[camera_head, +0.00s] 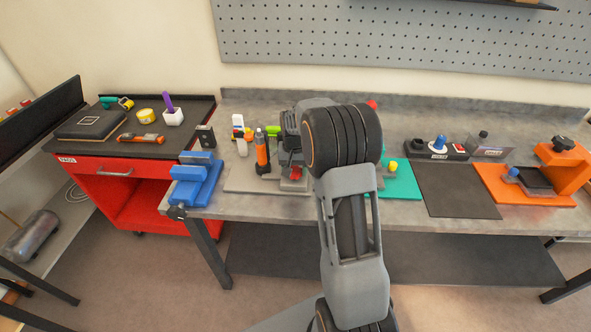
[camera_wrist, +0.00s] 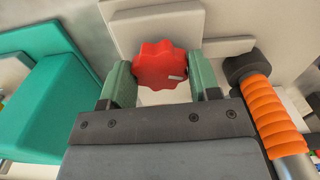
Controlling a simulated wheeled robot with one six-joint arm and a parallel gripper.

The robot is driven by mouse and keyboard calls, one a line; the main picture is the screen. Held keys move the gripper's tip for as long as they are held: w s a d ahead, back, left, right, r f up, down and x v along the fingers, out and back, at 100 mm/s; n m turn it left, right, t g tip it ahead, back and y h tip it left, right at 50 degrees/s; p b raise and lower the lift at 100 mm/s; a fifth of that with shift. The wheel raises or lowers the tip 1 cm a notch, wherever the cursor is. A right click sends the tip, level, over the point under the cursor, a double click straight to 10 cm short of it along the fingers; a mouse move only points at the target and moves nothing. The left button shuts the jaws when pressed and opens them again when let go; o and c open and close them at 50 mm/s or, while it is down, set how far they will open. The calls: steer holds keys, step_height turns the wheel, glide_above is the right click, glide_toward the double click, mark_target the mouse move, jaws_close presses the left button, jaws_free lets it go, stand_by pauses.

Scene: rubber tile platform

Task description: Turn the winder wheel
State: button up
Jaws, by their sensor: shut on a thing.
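The winder wheel (camera_wrist: 162,62) is a red knob with a scalloped rim. In the wrist view it sits between the two green fingers of my gripper (camera_wrist: 160,80), with one finger against each side. My gripper is shut on it. A small white mark shows on the wheel's face. Behind the wheel is a pale grey block or plate (camera_wrist: 145,28). In the head view a small red part (camera_head: 295,173), which looks like the same wheel, shows low beside my arm on a grey base plate. My arm hides much of that area.
An orange-handled tool (camera_wrist: 270,105) stands close beside my gripper; it also shows in the head view (camera_head: 262,152). A teal block (camera_wrist: 45,95) is on the wheel's other side. A blue vise (camera_head: 195,180) is at the bench's left, and a dark mat (camera_head: 455,190) lies bare at right.

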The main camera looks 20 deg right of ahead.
mark_target(294, 171)
steer(key=m, duration=0.3)
steer(key=shift+m, duration=2.1)
steer(key=shift+d, duration=0.1)
steer(key=o, duration=0.7)
steer(key=shift+o, duration=1.1)
step_height(294, 171, up, 14)
